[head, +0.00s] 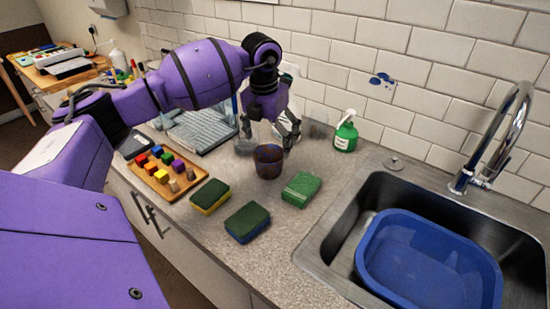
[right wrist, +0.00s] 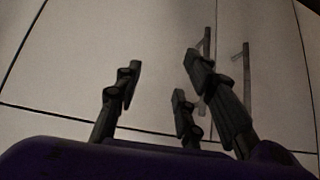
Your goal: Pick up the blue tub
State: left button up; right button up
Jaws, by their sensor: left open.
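The blue tub (head: 432,262) sits in the steel sink at the lower right of the head view, its near edge cut by the frame. My left gripper (head: 270,132) is open and points down above a dark brown pot (head: 268,164) on the counter. It is well to the left of the tub and holds nothing that I can see. My right gripper (right wrist: 160,90) shows in the right wrist view with its fingers spread and nothing between them, in front of pale cabinet doors. The tub is not in that view.
The sink (head: 335,225) has a tall curved tap (head: 497,140) behind it. A green bottle (head: 345,134), a green packet (head: 301,188) and two sponges (head: 247,222) stand or lie on the counter. A wooden tray (head: 150,178) of coloured blocks is farther left.

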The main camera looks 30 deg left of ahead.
aim_at(268, 158)
pick_arm(q)
jog(key=shift+s+f, duration=0.15)
jog(key=shift+f, duration=0.7)
jog(key=f, duration=0.2)
jog(key=f+p, duration=0.1)
jog(key=f, duration=0.1)
jog(key=shift+a+f, duration=0.2)
jog(key=shift+f, duration=0.05)
jog(key=shift+w+f, duration=0.2)
jog(key=shift+f, duration=0.05)
jog(key=c, duration=0.9)
pick_arm(e)
jog(key=shift+s+r, duration=0.2)
jog(key=shift+s, duration=0.2)
